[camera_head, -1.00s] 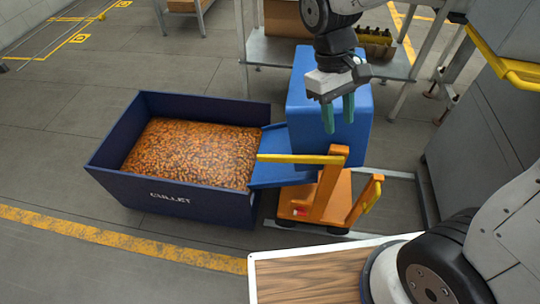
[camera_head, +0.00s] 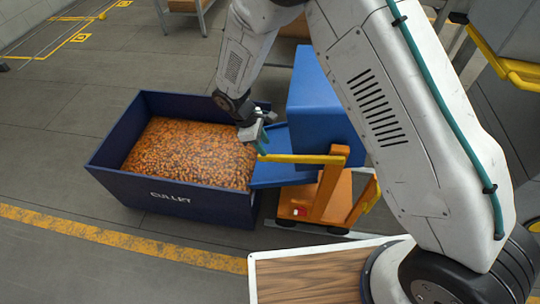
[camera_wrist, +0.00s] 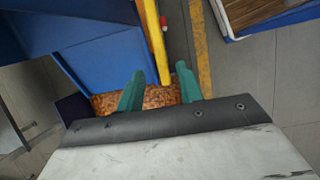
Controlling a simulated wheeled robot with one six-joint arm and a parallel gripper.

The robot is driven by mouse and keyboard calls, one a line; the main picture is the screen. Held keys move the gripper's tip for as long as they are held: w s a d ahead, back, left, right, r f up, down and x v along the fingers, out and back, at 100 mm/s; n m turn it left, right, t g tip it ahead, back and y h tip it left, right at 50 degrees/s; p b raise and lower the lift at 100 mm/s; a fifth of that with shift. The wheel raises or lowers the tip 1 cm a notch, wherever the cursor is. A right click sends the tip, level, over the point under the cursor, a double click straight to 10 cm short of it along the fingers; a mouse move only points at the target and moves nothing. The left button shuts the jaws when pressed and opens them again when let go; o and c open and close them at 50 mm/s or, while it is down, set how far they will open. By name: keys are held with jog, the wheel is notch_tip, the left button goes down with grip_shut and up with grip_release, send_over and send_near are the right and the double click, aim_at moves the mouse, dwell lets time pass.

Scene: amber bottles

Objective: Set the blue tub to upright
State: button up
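The blue tub (camera_head: 318,105) is tilted on an orange tipper stand (camera_head: 325,195), its blue chute (camera_head: 270,170) sloping to the cullet bin. A yellow lever bar (camera_head: 300,158) reaches left from the stand. My gripper (camera_head: 262,144) is at the bar's left end, close above the bin's right edge. In the wrist view, the green fingers of my gripper (camera_wrist: 160,72) are apart, with the yellow bar (camera_wrist: 154,40) running between them and gaps showing. I cannot tell whether they touch it. The blue tub (camera_wrist: 85,25) fills the upper left there. My arm hides part of the tub's right side.
The dark blue bin (camera_head: 185,205) marked CULLET holds many amber bottles. A wooden-topped surface (camera_head: 310,278) is at the front. A grey cabinet with a yellow rail (camera_head: 510,68) stands at the right. Open floor lies left of the bin.

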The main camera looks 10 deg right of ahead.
aim_at(270, 155)
jog(key=x, duration=0.6)
jog(key=shift+d+f, duration=0.25)
jog(key=shift+f, duration=0.05)
grip_shut()
